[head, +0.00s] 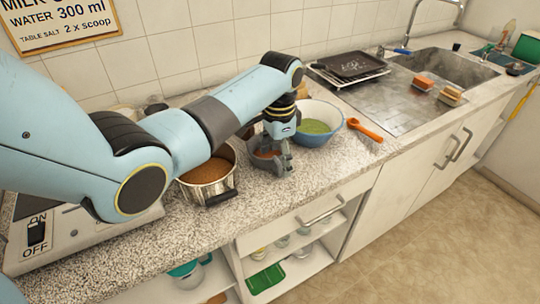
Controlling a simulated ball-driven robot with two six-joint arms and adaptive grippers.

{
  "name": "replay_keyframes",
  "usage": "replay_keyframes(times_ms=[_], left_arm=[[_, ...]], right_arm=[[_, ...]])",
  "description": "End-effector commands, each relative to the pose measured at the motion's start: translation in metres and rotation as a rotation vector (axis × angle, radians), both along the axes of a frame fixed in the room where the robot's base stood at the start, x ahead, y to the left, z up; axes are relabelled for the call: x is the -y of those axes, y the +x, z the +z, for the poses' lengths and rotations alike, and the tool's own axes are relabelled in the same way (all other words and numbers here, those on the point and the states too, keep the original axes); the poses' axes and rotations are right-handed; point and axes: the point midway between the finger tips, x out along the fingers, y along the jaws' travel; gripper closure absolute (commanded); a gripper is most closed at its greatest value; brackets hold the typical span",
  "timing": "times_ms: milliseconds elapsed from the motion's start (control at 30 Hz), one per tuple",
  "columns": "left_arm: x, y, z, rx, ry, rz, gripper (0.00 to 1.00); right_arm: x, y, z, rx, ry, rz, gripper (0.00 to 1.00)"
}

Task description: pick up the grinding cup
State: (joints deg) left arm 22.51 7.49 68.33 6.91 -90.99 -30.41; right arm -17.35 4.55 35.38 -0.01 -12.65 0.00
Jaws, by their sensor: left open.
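My left gripper (276,160) reaches down over the counter, between the saucepan and the blue-rimmed bowl. It is open. A small grey cup with reddish-brown content (265,153), which looks like the grinding cup, sits right at the gripper. The fingers and wrist hide much of it, and I cannot tell whether they touch it. My right gripper is not in view.
A steel saucepan (208,178) with brown content stands left of the gripper. A blue-rimmed bowl (318,122) with green content is just right, beside an orange scoop (365,131). The sink (447,70) is farther right. The counter's front (320,170) is clear.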

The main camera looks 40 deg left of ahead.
Motion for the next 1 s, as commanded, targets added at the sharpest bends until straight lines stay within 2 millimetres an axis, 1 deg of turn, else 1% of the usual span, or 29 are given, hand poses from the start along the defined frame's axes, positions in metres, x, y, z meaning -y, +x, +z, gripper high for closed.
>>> replay_keyframes(times_ms=[33,100,200,400,433,633,1000], left_arm=[[0.001,-0.001,-0.007,-0.004,0.000,0.000,0.24],[0.001,-0.001,-0.017,-0.003,-0.001,0.000,0.24],[0.001,0.000,-0.025,-0.001,0.000,-0.001,0.24],[0.001,0.000,-0.025,0.001,0.000,-0.001,0.24],[0.001,0.000,-0.025,0.001,0.000,-0.001,0.25],[0.000,0.000,-0.025,0.001,0.000,-0.001,0.51],[0.000,0.000,-0.025,0.001,0.000,0.000,0.99]], right_arm=[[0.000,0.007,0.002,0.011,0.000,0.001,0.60],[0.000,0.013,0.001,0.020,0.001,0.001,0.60],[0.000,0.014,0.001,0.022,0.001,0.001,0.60],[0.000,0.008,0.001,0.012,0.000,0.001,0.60],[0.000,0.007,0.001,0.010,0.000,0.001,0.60],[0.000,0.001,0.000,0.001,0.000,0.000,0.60],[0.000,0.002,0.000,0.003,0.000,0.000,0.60]])
